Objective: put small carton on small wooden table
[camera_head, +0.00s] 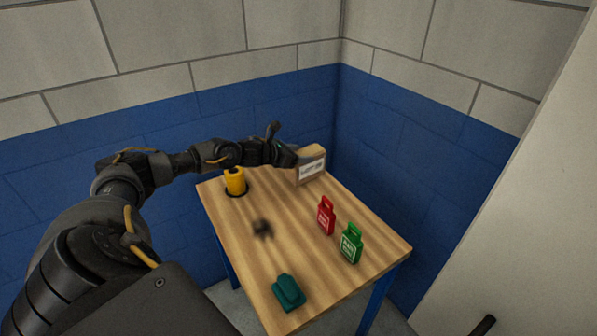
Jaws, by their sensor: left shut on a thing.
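The small carton (312,170) is a tan box with a white label, at the far right corner of the small wooden table (290,213). My left gripper (291,157) reaches in from the left over the table's far edge and is shut on the carton at its left side. The fingertips are partly hidden against the carton. I cannot tell whether the carton's underside touches the tabletop. The table has a striped wooden top and blue legs. My right gripper is out of view.
On the table are a yellow cylinder (235,181) in a dark ring, a small dark blurred object (262,229), a red tag-shaped item (326,215), a green one (351,243) and a teal object (289,292). Blue-and-grey walls (400,140) close in behind. The table's middle is mostly free.

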